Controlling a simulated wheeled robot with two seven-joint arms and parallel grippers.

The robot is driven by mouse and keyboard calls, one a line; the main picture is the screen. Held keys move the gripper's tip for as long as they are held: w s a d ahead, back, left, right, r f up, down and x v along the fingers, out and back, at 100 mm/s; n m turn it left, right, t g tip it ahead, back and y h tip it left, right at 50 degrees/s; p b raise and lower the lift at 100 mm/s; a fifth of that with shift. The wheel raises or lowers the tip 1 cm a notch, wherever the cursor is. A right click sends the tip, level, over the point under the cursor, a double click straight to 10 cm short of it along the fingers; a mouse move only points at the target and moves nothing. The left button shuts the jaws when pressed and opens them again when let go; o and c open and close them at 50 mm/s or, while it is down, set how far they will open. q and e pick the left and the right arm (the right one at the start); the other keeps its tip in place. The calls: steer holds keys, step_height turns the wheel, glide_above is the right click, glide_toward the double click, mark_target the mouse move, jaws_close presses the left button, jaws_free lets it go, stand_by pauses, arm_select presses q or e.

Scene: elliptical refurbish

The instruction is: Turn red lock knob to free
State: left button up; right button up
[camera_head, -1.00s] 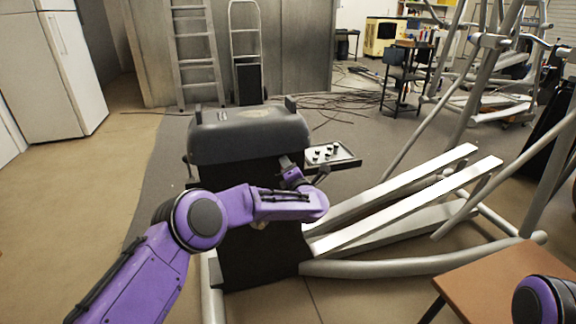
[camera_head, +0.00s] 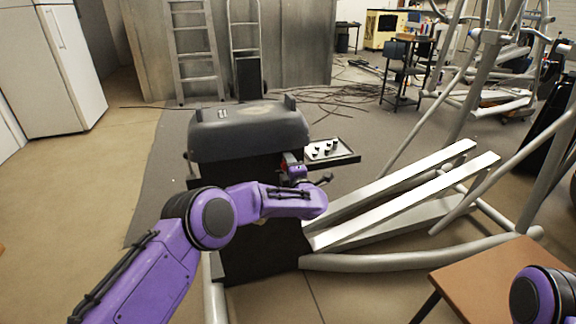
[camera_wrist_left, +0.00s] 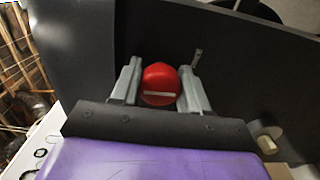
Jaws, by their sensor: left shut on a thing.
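The red lock knob (camera_wrist_left: 160,76) is round, with a pale bar lying about level across its face, on a dark panel in the left wrist view. My left gripper (camera_wrist_left: 161,88) has its two grey fingers on either side of the knob and is shut on it. In the head view, my left gripper (camera_head: 291,164) is at the right side of the dark machine housing (camera_head: 250,130), where a small bit of red shows. Most of the knob is hidden there. My right gripper is out of view.
A small tray (camera_head: 333,152) with several small parts stands right of the housing, close to my left gripper. White rails (camera_head: 400,195) of the elliptical run to the right. A brown table (camera_head: 495,277) is at lower right. Open floor lies to the left.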

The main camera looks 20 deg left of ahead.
arm_select(q)
steer(key=shift+r, duration=0.1)
steer(key=o, duration=1)
steer(key=shift+d, duration=0.15)
steer(key=p+v, duration=0.2)
steer(key=v, duration=0.8)
steer(key=shift+s+d, duration=0.15)
steer(key=shift+s, duration=0.05)
